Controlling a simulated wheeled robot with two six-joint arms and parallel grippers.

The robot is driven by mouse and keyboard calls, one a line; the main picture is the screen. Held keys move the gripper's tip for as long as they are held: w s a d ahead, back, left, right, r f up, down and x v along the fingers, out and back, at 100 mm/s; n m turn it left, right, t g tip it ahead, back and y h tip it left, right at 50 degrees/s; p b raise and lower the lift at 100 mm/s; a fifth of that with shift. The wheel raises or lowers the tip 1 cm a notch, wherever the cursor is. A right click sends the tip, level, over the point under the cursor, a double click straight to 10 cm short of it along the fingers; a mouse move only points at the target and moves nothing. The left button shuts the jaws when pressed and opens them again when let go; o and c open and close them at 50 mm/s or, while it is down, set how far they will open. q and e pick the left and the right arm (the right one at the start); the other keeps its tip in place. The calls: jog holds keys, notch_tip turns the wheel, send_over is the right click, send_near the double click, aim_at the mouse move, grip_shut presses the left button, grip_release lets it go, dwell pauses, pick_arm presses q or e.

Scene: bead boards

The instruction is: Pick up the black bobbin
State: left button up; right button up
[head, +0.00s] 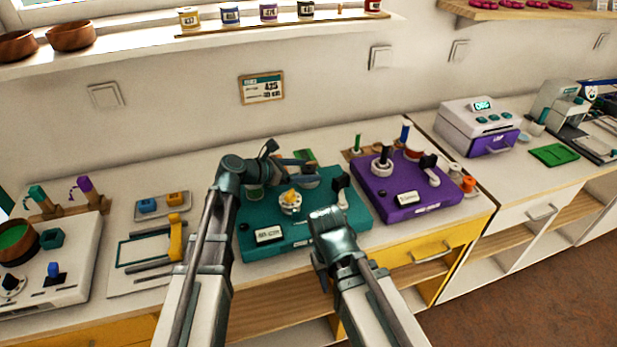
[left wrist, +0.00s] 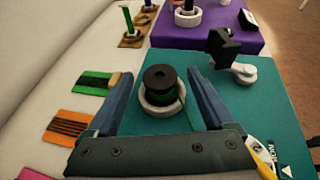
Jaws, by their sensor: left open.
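A black bobbin (left wrist: 160,78) wound with green thread stands upright in a white ring (left wrist: 150,105) on the teal board (head: 350,215). A green thread trails from it in the left wrist view. My left gripper (left wrist: 154,74) is open, with one finger on each side of the bobbin in that view; I see no contact. In the head view my left gripper (head: 308,168) is over the back of the teal board and largely hides the bobbin. My right gripper (head: 330,228) is over the board's front right part; its fingers are not clear enough to tell open from shut.
A purple board (head: 425,205) stands to the right, with another black-topped part (head: 382,158) in a white ring. Thread cards (left wrist: 98,81) lie behind the teal board. A black block on a white arm (head: 340,183) stands at the teal board's right edge. A yellow-handled tool (head: 176,238) lies left.

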pick_arm(q)
grip_shut()
dwell(0.4)
jog(key=shift+r, duration=0.15)
